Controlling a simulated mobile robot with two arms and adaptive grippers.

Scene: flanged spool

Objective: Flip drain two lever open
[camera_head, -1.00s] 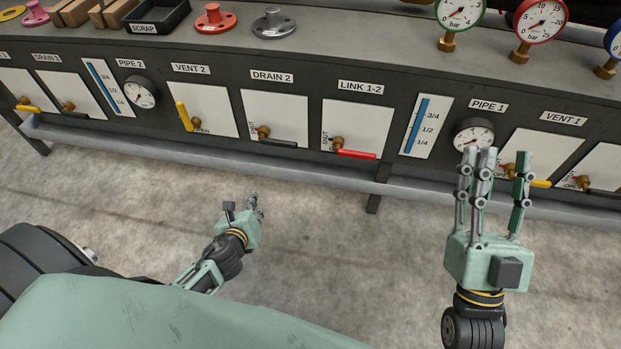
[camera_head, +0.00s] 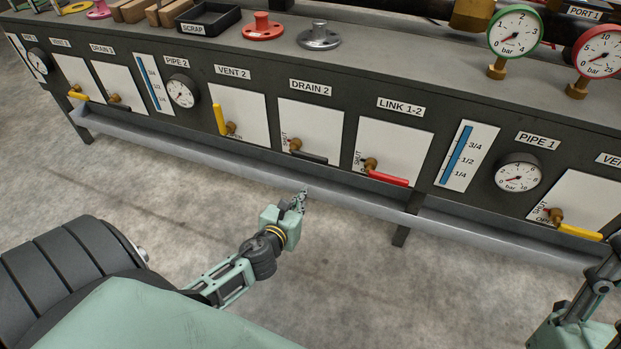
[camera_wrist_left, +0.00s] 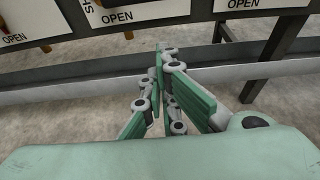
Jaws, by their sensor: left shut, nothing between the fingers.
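The drain two lever (camera_head: 310,157) has a dark handle and a brass hub. It lies nearly horizontal, pointing right, low on the white plate (camera_head: 310,120) under the DRAIN 2 label. The plate carries the word SHUT beside the hub. My left gripper (camera_head: 302,197) is shut and empty, below and in front of that panel, apart from the lever. Its fingers meet in the left wrist view (camera_wrist_left: 165,55), where plates marked OPEN show along the top. My right gripper is only partly in the head view at the lower right edge; its fingertips are out of frame.
The red LINK 1-2 lever (camera_head: 388,178) is right of drain two; the yellow VENT 2 lever (camera_head: 219,120) stands upright at left. A grey rail (camera_head: 260,165) runs along the panel's foot. The SCRAP tray (camera_head: 209,20) and flanged spools (camera_head: 318,37) sit on top.

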